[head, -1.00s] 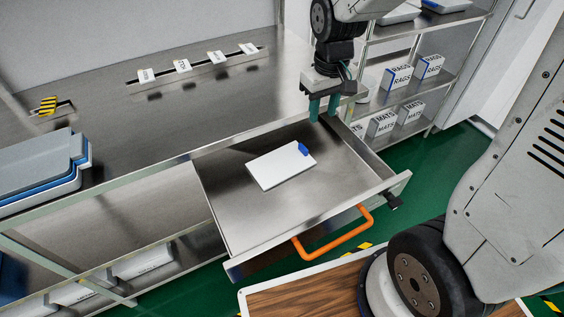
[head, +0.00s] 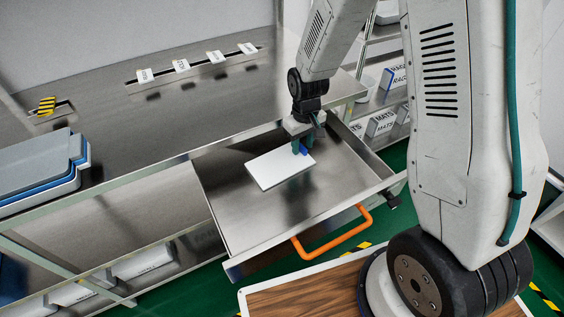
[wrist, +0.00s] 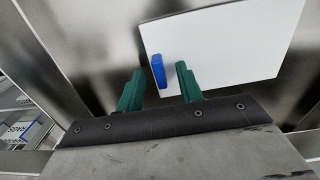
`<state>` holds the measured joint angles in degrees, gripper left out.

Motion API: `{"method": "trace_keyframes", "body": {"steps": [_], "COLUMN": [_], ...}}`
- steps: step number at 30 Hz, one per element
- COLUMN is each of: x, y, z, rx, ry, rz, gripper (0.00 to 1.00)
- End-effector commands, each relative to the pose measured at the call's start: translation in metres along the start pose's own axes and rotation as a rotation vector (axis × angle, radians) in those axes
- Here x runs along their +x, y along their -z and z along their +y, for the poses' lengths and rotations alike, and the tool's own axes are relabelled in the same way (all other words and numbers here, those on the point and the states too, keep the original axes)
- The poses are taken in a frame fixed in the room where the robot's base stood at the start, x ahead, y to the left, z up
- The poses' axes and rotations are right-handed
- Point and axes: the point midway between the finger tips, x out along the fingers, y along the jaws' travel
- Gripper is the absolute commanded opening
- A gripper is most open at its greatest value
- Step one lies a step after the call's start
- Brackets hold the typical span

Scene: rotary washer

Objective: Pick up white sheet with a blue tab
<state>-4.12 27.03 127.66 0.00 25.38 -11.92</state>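The white sheet (head: 275,169) lies flat in the open metal drawer (head: 232,240), with its blue tab (head: 304,151) at the far right corner. My gripper (head: 302,149) is over that corner, pointing down. In the wrist view, the sheet (wrist: 235,45) fills the upper middle. The blue tab (wrist: 158,71) appears between the two green fingertips of my gripper (wrist: 160,78), slightly beyond them. The fingers are apart, with a visible gap on both sides of the tab. Whether they touch the sheet cannot be told.
The drawer has raised walls and an orange handle (head: 333,234) at its front. The metal counter (head: 130,150) overhangs the drawer's back. Stacked trays (head: 40,170) stand at the left. A shelf with boxes (head: 380,123) is behind at the right. Most of the drawer floor is bare.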

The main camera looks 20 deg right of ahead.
Motion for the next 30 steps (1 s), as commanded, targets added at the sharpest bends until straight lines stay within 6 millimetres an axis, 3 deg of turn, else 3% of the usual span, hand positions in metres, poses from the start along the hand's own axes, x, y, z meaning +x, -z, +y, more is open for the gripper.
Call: {"method": "trace_keyframes", "body": {"steps": [9, 13, 24, 30], "x": [0.006, 0.006, 0.005, -0.008], "y": [0.0, 0.0, 0.0, 0.001], "z": [0.0, 0.0, 0.0, 0.0], "rx": [0.001, 0.001, 0.001, 0.001], "ry": [0.0, 0.0, 0.0, -0.001], "rz": [0.001, 0.001, 0.002, 0.003], "gripper": [0.36, 0.0, 0.0, 0.0]}}
